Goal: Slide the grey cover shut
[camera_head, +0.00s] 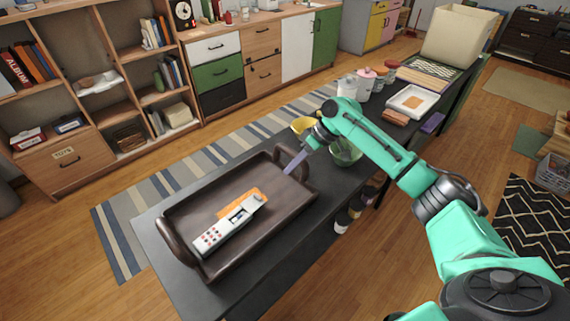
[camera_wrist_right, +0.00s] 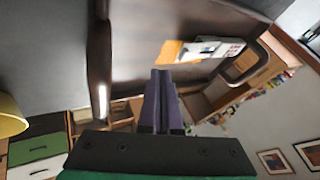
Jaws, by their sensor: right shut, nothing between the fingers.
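A white remote-like device (camera_head: 225,230) with red and dark buttons lies in a dark brown tray (camera_head: 183,208). Near its far end a dark opening shows, beside a small pale grey part (camera_head: 257,201) that looks like the cover; its exact position is too small to tell. The device also shows in the right wrist view (camera_wrist_right: 210,48). My right gripper (camera_head: 289,171) is shut and empty, its purple fingers over the tray's far right end, apart from the device. In the right wrist view its fingers (camera_wrist_right: 160,75) are together. My left gripper is not in view.
An orange flat thing (camera_head: 228,208) lies beside the device in the tray. The tray's raised handle (camera_head: 291,158) is close to my right fingers. A green bowl (camera_head: 346,152) and a yellow bowl (camera_head: 303,124) stand beyond. Canisters (camera_head: 347,87) stand farther along the dark table.

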